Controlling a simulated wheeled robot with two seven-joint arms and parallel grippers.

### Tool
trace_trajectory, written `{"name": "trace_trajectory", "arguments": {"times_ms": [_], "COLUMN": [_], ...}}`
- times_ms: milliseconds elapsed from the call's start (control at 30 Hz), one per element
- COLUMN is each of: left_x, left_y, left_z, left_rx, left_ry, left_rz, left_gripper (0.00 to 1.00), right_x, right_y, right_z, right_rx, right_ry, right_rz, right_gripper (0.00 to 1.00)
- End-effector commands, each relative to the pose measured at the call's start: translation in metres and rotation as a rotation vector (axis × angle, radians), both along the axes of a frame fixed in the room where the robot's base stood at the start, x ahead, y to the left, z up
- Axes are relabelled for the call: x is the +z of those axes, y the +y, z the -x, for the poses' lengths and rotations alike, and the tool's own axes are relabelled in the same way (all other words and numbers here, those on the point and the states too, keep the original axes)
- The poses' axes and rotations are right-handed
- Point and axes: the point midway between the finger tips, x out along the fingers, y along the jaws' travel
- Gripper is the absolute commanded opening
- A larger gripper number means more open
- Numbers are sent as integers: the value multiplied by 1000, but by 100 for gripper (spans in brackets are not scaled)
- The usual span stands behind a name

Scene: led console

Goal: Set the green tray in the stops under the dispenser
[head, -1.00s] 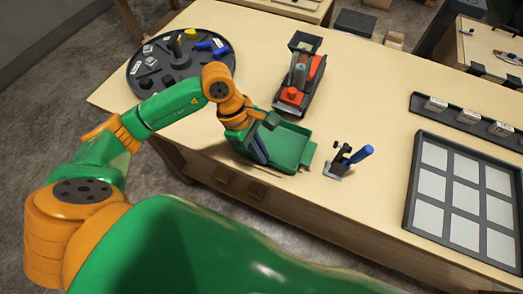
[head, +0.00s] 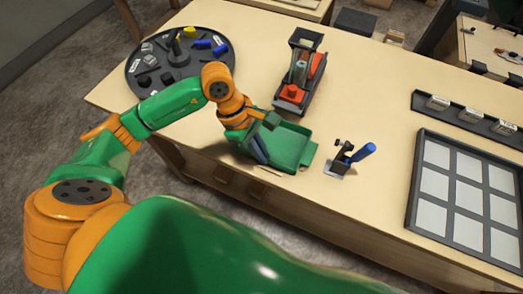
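The green tray (head: 290,146) is at the front edge of the table, just left of the blue-handled clamp. My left gripper (head: 258,146) is at the tray's left side, with its fingers at the tray's rim. The arm hides part of that rim, so I cannot tell whether the fingers are shut on it. The dispenser (head: 299,72), dark with red and orange parts, stands behind the tray on the table. The tray is apart from it, in front. I cannot make out the stops clearly. My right gripper is not in view.
A toggle clamp with a blue handle (head: 362,154) stands right of the tray. A round dark carousel (head: 150,80) with coloured pieces is at the back left. A dark frame with pale cells (head: 427,209) lies at the right, below a rail of labelled blocks (head: 470,118). Bare tabletop (head: 375,100) lies between.

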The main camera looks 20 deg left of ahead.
Motion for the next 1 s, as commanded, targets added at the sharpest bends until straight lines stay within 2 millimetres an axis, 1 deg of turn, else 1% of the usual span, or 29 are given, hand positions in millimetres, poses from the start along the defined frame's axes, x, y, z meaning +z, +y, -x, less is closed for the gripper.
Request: {"name": "trace_trajectory", "arguments": {"times_ms": [33,67,100,167,200,500,567,700,800,900,1000], "left_x": [0,0,0,0,0,2,10,38,55,64,66], "left_y": [0,0,0,0,0,1,5,17,23,27,27], "left_z": [0,0,0,0,0,-1,-1,-2,-2,-1,0], "left_rx": [0,0,0,0,0,1,2,1,2,1,0], "left_ry": [0,0,0,0,0,-2,-4,-6,-4,-2,0], "left_rz": [0,0,0,0,0,0,-1,-1,-1,-1,0], "left_gripper": [0,7,18,34,39,39,39,39,39,39,39], "right_x": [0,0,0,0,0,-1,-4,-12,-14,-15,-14], "right_y": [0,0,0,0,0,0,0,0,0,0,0], "right_z": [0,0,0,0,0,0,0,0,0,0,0], "right_rx": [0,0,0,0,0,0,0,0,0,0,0], "right_ry": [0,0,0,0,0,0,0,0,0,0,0], "right_rz": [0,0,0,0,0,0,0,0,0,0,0], "right_gripper": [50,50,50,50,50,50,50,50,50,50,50]}}
